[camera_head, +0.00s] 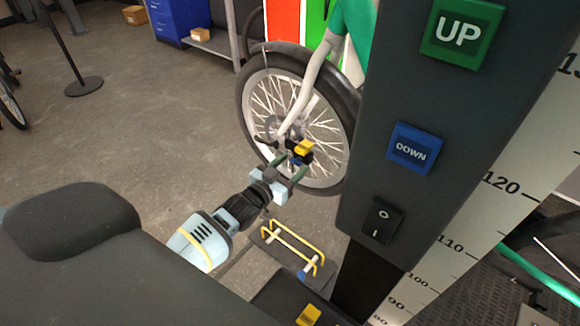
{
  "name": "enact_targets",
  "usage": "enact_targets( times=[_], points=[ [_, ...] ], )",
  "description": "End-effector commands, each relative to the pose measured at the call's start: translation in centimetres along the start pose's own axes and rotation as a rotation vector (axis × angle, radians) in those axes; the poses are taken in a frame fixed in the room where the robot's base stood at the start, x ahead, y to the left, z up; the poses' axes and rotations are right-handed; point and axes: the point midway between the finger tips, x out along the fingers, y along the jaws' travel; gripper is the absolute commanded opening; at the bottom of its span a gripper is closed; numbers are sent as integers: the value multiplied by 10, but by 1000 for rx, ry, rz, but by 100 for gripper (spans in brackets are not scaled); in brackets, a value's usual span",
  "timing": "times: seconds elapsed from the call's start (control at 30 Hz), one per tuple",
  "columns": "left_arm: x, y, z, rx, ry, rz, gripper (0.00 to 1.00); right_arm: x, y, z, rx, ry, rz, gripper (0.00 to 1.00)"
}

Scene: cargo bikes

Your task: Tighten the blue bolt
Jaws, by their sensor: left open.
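A small blue part (296,157) with a yellow piece (303,147) on it sits by the hub of the bicycle's front wheel; it looks like the blue bolt, but it is too small to be sure. My left gripper (290,164) is open just in front of the hub. Its two fingers point at the blue and yellow part, one on the left and one on the right in the picture. I cannot tell whether they touch it. My right gripper is not in view.
The spoked wheel (258,98) stands behind my gripper. A dark post with UP (463,32) and DOWN (410,149) buttons blocks the right side. A yellow-barred floor stand (290,249) is below. Blue drawers (178,18) stand at the back; the left floor is mostly clear.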

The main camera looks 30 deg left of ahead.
Motion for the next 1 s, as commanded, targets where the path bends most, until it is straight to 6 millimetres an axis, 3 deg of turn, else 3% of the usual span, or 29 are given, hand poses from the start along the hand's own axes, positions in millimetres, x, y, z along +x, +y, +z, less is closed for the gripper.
enact_targets(
  times=[0.27,0.7,1.0],
  points=[
    [-10,0,1,-1,-3,0,58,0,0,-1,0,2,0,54],
    [-68,0,1,0,-2,0,58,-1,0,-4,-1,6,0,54],
    [-78,0,0,0,0,0,58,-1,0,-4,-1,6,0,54]
  ],
)
